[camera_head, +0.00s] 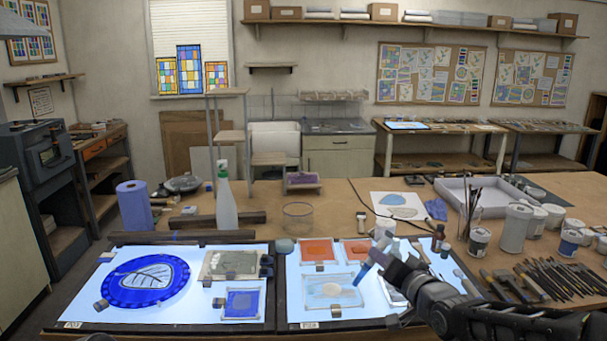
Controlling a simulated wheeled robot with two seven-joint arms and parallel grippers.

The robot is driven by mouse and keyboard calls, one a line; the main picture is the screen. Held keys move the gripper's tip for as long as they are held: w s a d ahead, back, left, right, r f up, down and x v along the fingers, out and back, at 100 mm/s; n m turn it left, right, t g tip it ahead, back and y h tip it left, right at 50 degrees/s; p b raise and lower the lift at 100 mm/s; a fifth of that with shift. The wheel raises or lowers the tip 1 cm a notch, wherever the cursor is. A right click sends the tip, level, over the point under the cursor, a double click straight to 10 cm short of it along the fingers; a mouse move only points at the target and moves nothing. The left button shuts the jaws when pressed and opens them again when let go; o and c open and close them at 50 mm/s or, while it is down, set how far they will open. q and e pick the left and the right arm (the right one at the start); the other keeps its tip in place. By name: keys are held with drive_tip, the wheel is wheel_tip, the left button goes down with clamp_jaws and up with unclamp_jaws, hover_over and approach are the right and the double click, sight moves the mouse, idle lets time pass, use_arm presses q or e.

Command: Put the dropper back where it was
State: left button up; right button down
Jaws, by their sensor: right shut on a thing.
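My right gripper (379,258) reaches in from the lower right over the right light panel. It is shut on the dropper (362,273), which is tilted with its blue end pointing down and left. The dropper's blue end is above the right edge of a pale glass tile (331,291). Whether it touches anything is too small to tell. A small brown bottle (438,238) stands to the right of the gripper, and a white jar (384,226) stands behind it.
The left light panel (205,308) holds a round blue leaf piece (146,281) and framed tiles. Orange tiles (317,250) lie behind the pale one. White paint jars (515,226), brushes and many dark tools (565,282) crowd the right. A green-white spray bottle (225,205) stands behind.

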drive_tip(key=s+d+f+m+h+b, duration=0.1)
drive_tip(key=s+f+h, duration=0.1)
drive_tip(key=f, duration=0.8)
drive_tip(key=s+d+f+m+h+b, duration=0.1)
drive_tip(key=s+f, duration=0.4)
drive_tip(key=f, duration=0.5)
drive_tip(key=shift+s+d+m+t+h+b, duration=0.2)
drive_tip(key=shift+s+m+t+h+b, duration=0.1)
drive_tip(key=shift+m+h+b, duration=0.45)
drive_tip(key=shift+r, duration=0.1)
drive_tip(key=s+a+r, duration=0.2)
drive_tip(key=s+a, duration=0.2)
drive_tip(key=a, duration=0.9)
